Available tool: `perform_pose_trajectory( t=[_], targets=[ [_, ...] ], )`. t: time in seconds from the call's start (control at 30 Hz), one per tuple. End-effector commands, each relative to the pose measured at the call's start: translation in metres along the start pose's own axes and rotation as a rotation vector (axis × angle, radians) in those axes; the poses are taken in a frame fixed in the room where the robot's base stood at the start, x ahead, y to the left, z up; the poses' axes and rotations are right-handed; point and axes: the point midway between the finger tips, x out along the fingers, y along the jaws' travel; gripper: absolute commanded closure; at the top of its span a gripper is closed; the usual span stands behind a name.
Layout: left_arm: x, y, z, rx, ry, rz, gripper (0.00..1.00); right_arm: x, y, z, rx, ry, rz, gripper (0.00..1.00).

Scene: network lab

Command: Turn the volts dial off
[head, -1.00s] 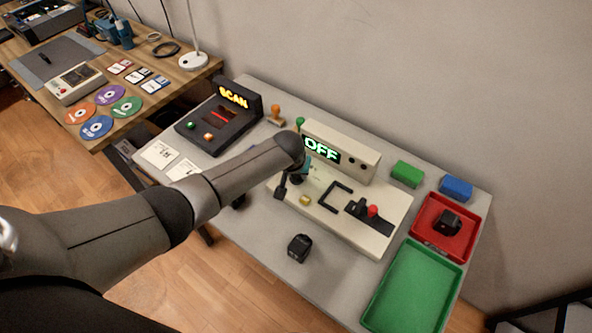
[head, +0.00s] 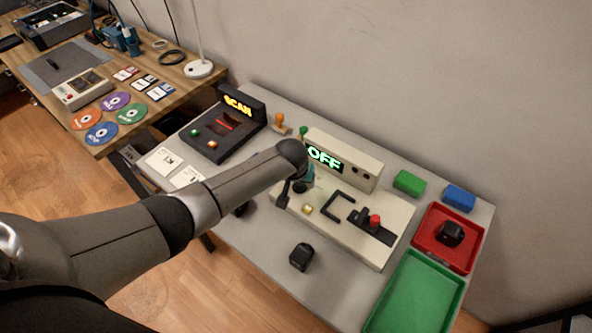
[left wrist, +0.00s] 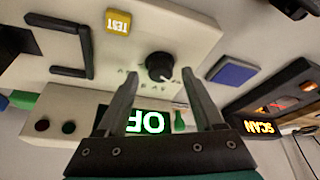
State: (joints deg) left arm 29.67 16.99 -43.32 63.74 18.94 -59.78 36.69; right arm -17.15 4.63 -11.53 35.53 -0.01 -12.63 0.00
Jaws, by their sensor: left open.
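The volts dial (left wrist: 160,66) is a round black knob with a pale pointer line on the cream panel (left wrist: 190,35), with markings around it in the left wrist view. My left gripper (left wrist: 160,74) is open, its two fingers apart on either side of the dial's near edge; I cannot tell whether either touches it. In the head view my left gripper (head: 297,184) is over the left part of the cream panel, partly hidden by my arm. The green display (head: 325,158) on the panel reads OFF. My right gripper is not in view.
The panel also carries a yellow TEST button (left wrist: 118,22), a black bracket (head: 338,206) and a red-knobbed lever (head: 375,220). A SCAN console (head: 225,125) stands left. A black block (head: 301,257), a red tray (head: 425,247) and a green tray (head: 405,300) are around it.

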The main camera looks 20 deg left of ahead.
Motion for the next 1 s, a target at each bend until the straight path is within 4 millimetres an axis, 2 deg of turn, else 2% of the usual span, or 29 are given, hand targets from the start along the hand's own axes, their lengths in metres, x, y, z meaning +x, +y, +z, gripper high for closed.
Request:
perform_pose_trajectory(
  t=[0.3, 0.7, 1.0],
  targets=[
    [-0.049, -0.001, -0.001, 0.000, 0.002, 0.001, 0.31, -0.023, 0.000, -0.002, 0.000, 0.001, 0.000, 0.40],
    [-0.113, 0.000, -0.001, 0.000, 0.003, 0.001, 0.31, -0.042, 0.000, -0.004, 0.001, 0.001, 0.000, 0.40],
    [-0.141, 0.000, 0.000, -0.001, 0.000, -0.001, 0.31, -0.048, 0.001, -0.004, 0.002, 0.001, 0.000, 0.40]
  ],
)
